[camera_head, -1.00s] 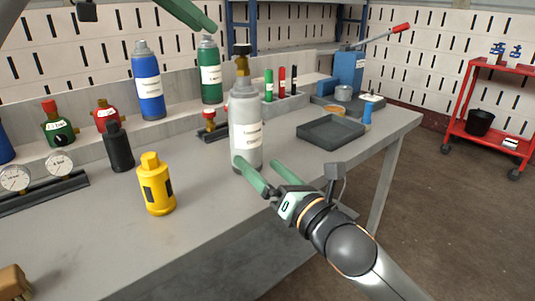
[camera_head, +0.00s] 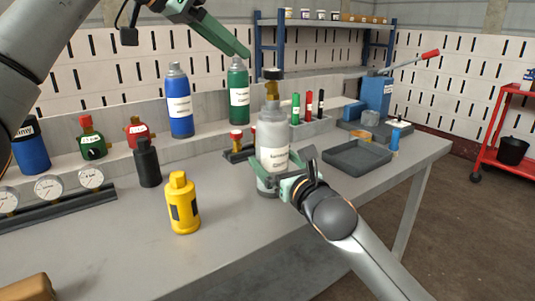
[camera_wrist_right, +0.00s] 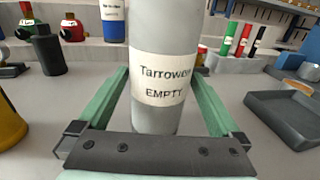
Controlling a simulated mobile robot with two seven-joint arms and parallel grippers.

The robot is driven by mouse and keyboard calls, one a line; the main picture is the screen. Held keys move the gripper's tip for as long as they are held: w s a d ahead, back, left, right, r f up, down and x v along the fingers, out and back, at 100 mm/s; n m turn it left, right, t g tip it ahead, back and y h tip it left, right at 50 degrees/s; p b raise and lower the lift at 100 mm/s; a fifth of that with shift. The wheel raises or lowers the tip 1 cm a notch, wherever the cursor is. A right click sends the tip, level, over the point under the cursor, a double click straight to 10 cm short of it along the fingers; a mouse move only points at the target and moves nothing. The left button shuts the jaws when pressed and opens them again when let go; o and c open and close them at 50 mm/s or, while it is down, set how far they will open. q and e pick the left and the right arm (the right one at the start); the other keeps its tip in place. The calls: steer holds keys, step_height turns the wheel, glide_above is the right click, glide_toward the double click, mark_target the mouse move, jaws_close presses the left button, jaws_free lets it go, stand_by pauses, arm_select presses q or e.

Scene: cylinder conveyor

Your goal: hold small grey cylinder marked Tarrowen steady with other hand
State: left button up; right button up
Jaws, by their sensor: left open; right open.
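The small grey cylinder (camera_head: 272,137) stands upright on the bench, with a brass valve and dark cap on top. In the right wrist view its label on the grey cylinder (camera_wrist_right: 160,60) reads "Tarrowen EMPTY". My right gripper (camera_head: 269,171) is open, with its green fingers on either side of the cylinder's lower body. In the right wrist view a finger of the right gripper (camera_wrist_right: 158,112) lies on each side, apparently with gaps. My left gripper (camera_head: 222,32) is open, high at the back, above the blue and green cylinders and left of the grey cylinder's valve.
A blue cylinder (camera_head: 179,104) and a green cylinder (camera_head: 238,94) stand behind. A yellow bottle (camera_head: 182,205) and a black bottle (camera_head: 147,163) stand to the left. A dark tray (camera_head: 357,157) lies to the right. The bench front (camera_head: 235,235) is clear.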

mark_target(267, 153)
steer(key=shift+x, duration=2.3)
steer(key=shift+c, duration=0.2)
